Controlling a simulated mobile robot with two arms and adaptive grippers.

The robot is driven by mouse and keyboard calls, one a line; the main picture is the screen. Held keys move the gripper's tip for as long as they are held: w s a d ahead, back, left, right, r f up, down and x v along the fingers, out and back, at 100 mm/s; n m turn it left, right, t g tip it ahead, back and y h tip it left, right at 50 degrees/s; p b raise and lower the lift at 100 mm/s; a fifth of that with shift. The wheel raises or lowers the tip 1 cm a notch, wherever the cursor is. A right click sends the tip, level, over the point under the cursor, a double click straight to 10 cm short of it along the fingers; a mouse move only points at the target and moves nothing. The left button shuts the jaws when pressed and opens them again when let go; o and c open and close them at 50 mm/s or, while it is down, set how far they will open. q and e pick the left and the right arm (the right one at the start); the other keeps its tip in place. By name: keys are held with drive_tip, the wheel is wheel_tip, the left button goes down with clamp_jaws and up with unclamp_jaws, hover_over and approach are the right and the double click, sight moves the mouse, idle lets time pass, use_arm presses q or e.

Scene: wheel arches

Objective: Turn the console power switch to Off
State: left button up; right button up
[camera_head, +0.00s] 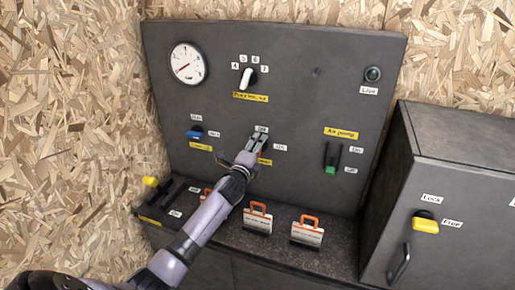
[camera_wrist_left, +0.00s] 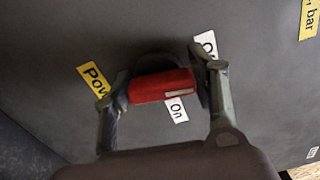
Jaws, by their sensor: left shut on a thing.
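The console power switch is a red handle (camera_wrist_left: 152,86) with a white stripe, on a dark round base. In the left wrist view, its striped edge is beside the white "On" label (camera_wrist_left: 177,109). A partly hidden white label starting with "O" (camera_wrist_left: 206,44) is at upper right, and a yellow "Pow" label (camera_wrist_left: 95,78) is at left. My left gripper (camera_wrist_left: 163,86) has one finger on each side of the handle and is shut on it. In the head view, my left gripper (camera_head: 257,143) is at the panel and covers most of the switch. My right gripper is out of view.
The grey console panel (camera_head: 300,100) also bears a gauge (camera_head: 187,63), a selector knob (camera_head: 248,77), a blue switch (camera_head: 194,134) and a green-tipped air pump lever (camera_head: 329,172). Orange-handled pieces (camera_head: 308,232) stand on the ledge below. A cabinet (camera_head: 465,150) juts out at right.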

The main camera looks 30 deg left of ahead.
use_arm(q)
drive_tip(key=shift+n, duration=0.8)
drive_tip(key=shift+f, duration=0.1)
drive_tip(key=o, duration=1.2)
drive_tip(key=shift+c, duration=0.2)
drive_tip(key=v, duration=1.2)
drive_tip(key=shift+a+f, duration=0.1)
